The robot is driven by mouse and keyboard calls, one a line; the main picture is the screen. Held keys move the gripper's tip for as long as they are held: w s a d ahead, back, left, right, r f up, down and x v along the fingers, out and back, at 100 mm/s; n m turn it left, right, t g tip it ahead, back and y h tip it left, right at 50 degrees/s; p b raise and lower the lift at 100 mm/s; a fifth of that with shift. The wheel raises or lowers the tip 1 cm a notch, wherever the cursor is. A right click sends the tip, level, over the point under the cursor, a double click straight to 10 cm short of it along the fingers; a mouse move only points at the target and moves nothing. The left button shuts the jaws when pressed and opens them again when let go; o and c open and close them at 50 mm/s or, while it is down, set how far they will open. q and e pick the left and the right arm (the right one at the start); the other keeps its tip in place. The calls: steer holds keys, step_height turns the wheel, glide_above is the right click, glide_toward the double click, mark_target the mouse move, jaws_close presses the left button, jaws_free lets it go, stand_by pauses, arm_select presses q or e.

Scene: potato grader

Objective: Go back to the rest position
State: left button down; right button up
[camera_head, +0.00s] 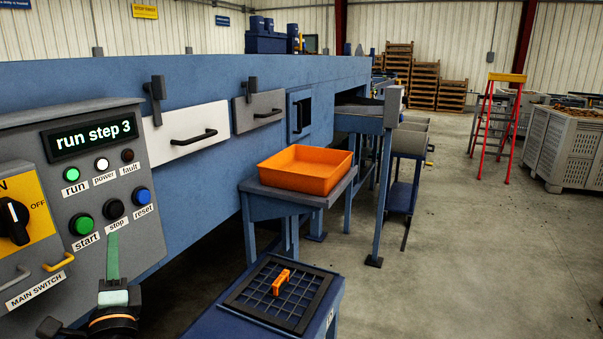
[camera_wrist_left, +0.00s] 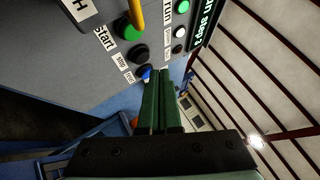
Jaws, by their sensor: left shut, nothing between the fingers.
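My left gripper (camera_head: 112,240) comes up from the bottom left of the head view, in front of the grey control panel (camera_head: 95,255). Its green fingers are shut together and empty, pointing up just below the black stop button (camera_head: 114,208). In the left wrist view the shut fingers (camera_wrist_left: 160,75) lie near the blue reset button (camera_wrist_left: 146,73). Whether they touch the panel I cannot tell. The display (camera_head: 94,135) reads "run step 3". The run lamp (camera_head: 74,174) is green, and the start button (camera_head: 82,225) is green. My right gripper is not in view.
The yellow main switch (camera_head: 20,218) is at the left. An orange tray (camera_head: 305,165) sits on a side stand. A dark grid (camera_head: 262,310) with an orange object (camera_head: 281,281) lies on a blue surface in front.

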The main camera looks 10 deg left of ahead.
arm_select(q)
steer(key=s+d+f+n+g+h+p, duration=0.15)
steer(key=d+f+h, duration=0.3)
steer(key=f, duration=0.65)
steer(key=s+d+f+n+g+h+p, duration=0.1)
steer(key=d+f+n+g+h, duration=0.3)
steer(key=f, duration=0.8)
steer(key=s+d+f+n+g+h+p, duration=0.2)
steer(key=s+d+f+n+g+h, duration=0.2)
steer(key=s+d+f, duration=1)
steer(key=s+f+n+h, duration=0.1)
steer(key=s+n+h, duration=0.1)
steer(key=s+n, duration=0.1)
steer(key=shift+d, duration=0.35)
